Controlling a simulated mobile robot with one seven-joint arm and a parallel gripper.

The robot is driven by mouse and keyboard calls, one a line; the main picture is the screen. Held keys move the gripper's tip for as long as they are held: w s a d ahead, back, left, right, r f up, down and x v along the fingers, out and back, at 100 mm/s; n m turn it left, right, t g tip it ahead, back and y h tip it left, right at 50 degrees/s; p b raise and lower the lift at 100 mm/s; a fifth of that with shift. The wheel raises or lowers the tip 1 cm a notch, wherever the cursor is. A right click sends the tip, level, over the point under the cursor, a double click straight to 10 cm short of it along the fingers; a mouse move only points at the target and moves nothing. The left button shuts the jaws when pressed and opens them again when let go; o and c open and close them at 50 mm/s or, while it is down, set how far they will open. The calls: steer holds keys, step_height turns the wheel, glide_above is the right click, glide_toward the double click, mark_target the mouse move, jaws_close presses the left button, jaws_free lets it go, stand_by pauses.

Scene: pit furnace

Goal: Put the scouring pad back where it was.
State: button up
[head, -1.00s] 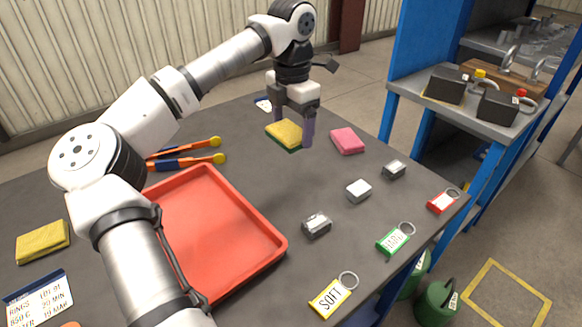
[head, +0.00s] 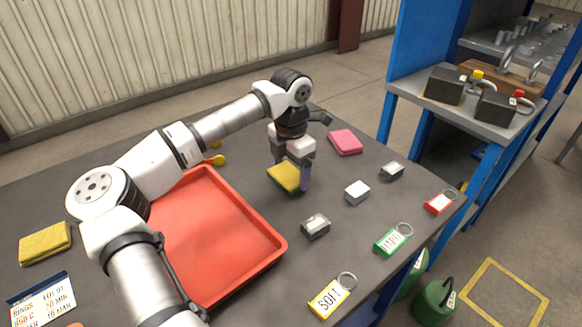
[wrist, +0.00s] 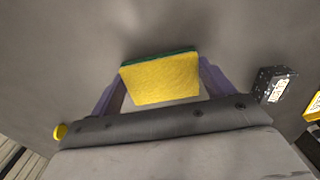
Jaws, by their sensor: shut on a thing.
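The scouring pad (head: 284,178), yellow with a green layer, is between the fingers of my gripper (head: 289,180). In the wrist view the pad (wrist: 161,78) spans the gap between the two purple fingers, its green edge on the far side. My gripper is shut on it. The pad is over the dark table just right of the red tray (head: 256,229); I cannot tell whether it touches the table. A yellow cloth-like pad (head: 45,242) lies at the far left, and a pink pad (head: 345,142) lies behind my gripper to the right.
Small metal blocks (head: 316,226), (head: 357,192) and (head: 391,171) stand right of my gripper. Yellow (head: 331,298), green (head: 392,239) and red (head: 440,202) tags lie along the right edge.

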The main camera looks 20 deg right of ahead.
mark_target(291, 172)
steer(key=shift+f, duration=0.15)
steer(key=o, duration=0.8)
step_height(291, 172, up, 12)
steer(key=shift+r+b, duration=0.15)
steer(key=shift+b, duration=0.35)
